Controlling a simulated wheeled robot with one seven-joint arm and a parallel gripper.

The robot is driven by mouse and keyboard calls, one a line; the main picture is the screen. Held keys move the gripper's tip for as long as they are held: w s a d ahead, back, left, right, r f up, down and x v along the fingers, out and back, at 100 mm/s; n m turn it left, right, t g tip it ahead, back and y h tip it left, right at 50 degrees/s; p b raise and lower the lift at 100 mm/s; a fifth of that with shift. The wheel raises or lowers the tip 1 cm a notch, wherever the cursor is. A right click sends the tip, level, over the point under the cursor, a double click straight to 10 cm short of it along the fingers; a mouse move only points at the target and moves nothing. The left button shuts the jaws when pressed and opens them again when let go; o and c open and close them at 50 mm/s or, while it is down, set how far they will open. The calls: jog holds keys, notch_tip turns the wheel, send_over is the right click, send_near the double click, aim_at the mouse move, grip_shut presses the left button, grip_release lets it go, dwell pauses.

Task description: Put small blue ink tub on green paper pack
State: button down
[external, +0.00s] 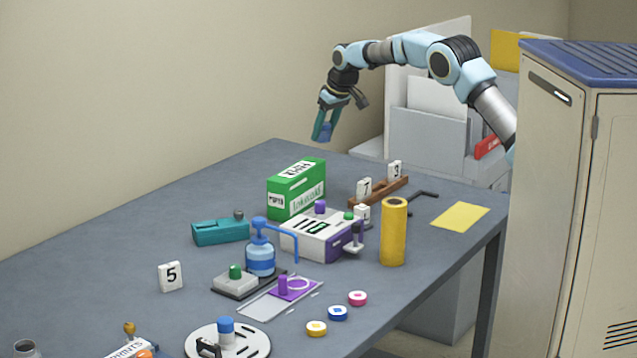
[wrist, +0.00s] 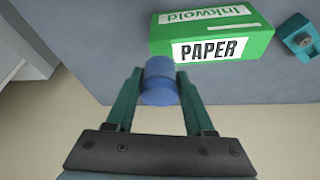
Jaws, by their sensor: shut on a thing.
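My gripper (external: 325,122) is raised above the far edge of the table, behind the green paper pack. It is shut on a small blue ink tub (external: 325,132), a short cylinder between its teal fingers. In the wrist view my gripper (wrist: 160,78) has a finger on each side of the blue tub (wrist: 160,88). The green paper pack (external: 312,200) is a box standing on the table, with white labels. It also shows in the wrist view (wrist: 258,40), just beyond the tub. The tub is apart from the pack in the external view.
A white and purple box (external: 322,243) stands in front, with a blue pump bottle (external: 260,257) nearby. A wooden rack (external: 380,192) and a yellow roll (external: 393,232) are right. A cabinet (external: 560,200) borders the right.

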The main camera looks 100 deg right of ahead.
notch_tip(320, 180, up, 4)
send_over(303, 171)
jog(key=s, duration=0.2)
jog(key=shift+n, duration=0.4)
jog(key=f+p, duration=0.1)
jog(key=f, duration=0.2)
jog(key=f+p, duration=0.1)
jog(key=f, duration=0.2)
jog(key=w+a+f+p, duration=0.1)
jog(key=f, duration=0.2)
jog(key=shift+f, duration=0.35)
jog(key=shift+f, duration=0.15)
jog(key=shift+c, duration=1.4)
grip_release()
jog(key=shift+r, duration=0.3)
jog(key=b+v, duration=0.2)
jog(key=v, duration=0.9)
jog(key=shift+s+r+b, duration=0.25)
jog(key=shift+r+b, duration=0.1)
jog(key=shift+b, duration=0.05)
